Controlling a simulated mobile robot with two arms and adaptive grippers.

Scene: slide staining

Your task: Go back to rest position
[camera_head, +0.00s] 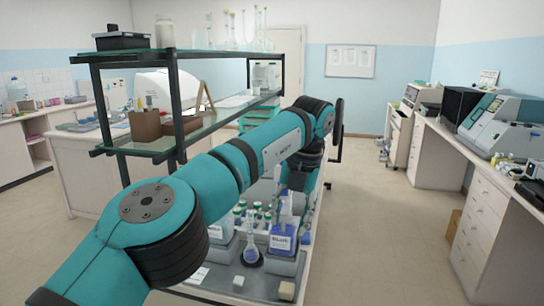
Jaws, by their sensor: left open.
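My left arm reaches in from the lower left across the workbench (236,283) and bends down at its far end. My left gripper (297,190) hangs over the bench, close to the neck of a labelled bottle with blue liquid (283,238). It is open; its fingertips are small and partly blend with the glassware, so I cannot tell whether they touch the bottle. My right gripper is not in view.
Several small capped bottles (257,211) stand behind the flask. Two small blocks, one whitish (287,291), lie at the bench front. A glass-shelved rack (180,146) stands behind my arm at left. Open floor (380,240) lies to the right, before a counter with instruments (503,127).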

